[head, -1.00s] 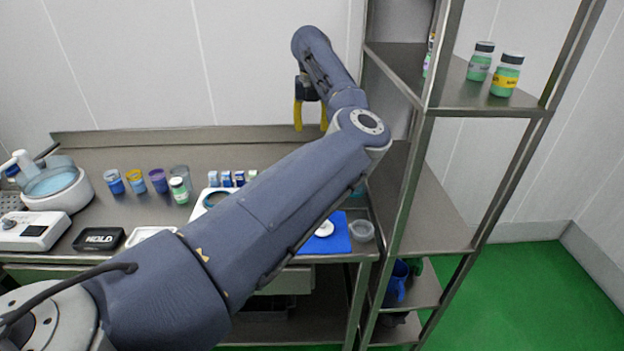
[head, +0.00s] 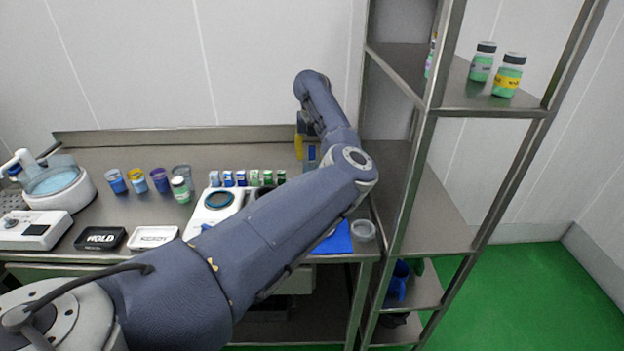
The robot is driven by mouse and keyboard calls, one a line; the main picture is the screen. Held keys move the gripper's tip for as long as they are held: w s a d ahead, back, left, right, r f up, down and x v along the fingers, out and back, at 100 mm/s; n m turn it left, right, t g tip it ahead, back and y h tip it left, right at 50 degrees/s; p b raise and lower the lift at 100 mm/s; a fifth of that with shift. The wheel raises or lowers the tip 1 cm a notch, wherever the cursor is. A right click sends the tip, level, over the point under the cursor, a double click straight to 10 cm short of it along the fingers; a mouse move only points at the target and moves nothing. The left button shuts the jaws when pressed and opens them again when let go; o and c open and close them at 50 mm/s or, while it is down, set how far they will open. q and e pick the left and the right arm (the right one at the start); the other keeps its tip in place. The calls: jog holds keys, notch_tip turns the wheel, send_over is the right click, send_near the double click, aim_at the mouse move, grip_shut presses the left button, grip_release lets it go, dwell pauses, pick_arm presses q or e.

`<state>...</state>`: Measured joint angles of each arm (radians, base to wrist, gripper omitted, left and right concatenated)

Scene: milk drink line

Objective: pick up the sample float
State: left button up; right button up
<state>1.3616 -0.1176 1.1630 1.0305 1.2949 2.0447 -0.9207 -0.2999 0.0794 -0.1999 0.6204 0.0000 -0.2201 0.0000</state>
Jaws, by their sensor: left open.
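My left gripper (head: 306,150) is at the back right of the steel bench, pointing down, with one yellow finger clearly showing. Its other finger is largely hidden, and a small blue shape (head: 312,154) shows right beside it. The gripper is open; I cannot tell whether it touches the blue shape. I cannot make out the sample float for certain; my left arm covers much of the bench's right part. My right gripper is not in view.
Several small cups and a green bottle (head: 180,190) stand on the bench (head: 120,158). A row of small vials is behind a white scale (head: 212,212). A black HOLD tray (head: 100,238), a white tray (head: 153,238) and a blue mat (head: 335,241) are in front. A steel shelf (head: 428,200) stands close right.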

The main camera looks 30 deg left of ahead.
pick_arm(q)
jog(key=shift+w+f, duration=0.1)
jog(key=shift+f, duration=0.65)
jog(key=shift+c, duration=0.2)
grip_shut()
